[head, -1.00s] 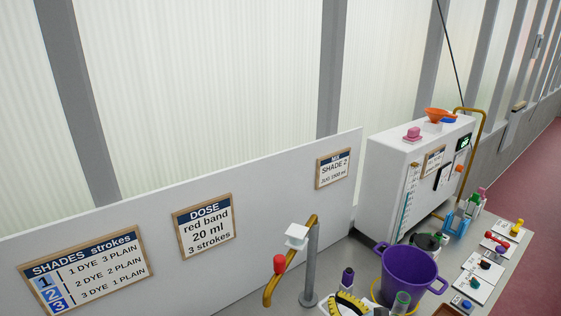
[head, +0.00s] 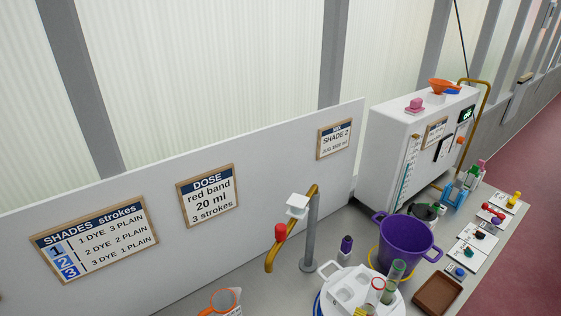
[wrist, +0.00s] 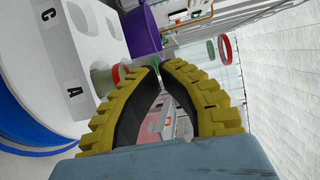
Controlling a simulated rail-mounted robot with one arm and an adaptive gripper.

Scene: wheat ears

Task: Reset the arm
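My gripper has yellow ribbed fingers with black inner faces, and it fills the middle of the wrist view (wrist: 161,67). Its fingertips come together with nothing seen held between them. In the head view only a bit of yellow (head: 360,312) shows at the bottom edge, by the white rack; the rest of my arm is out of frame. The white round rack (head: 335,292) with a blue rim holds tubes with green (head: 396,270) and red (head: 375,290) rims. In the wrist view its white top (wrist: 95,45) bears the letters A and C, beside and apart from my fingers.
A purple bucket (head: 405,240) stands behind the rack, a brown tray (head: 437,294) right of it. A tap (head: 298,205), a dark-capped bottle (head: 346,246) and an orange-handled jug (head: 225,299) stand nearby. A white machine (head: 400,140) is at the back. Bench left of the tap is fairly clear.

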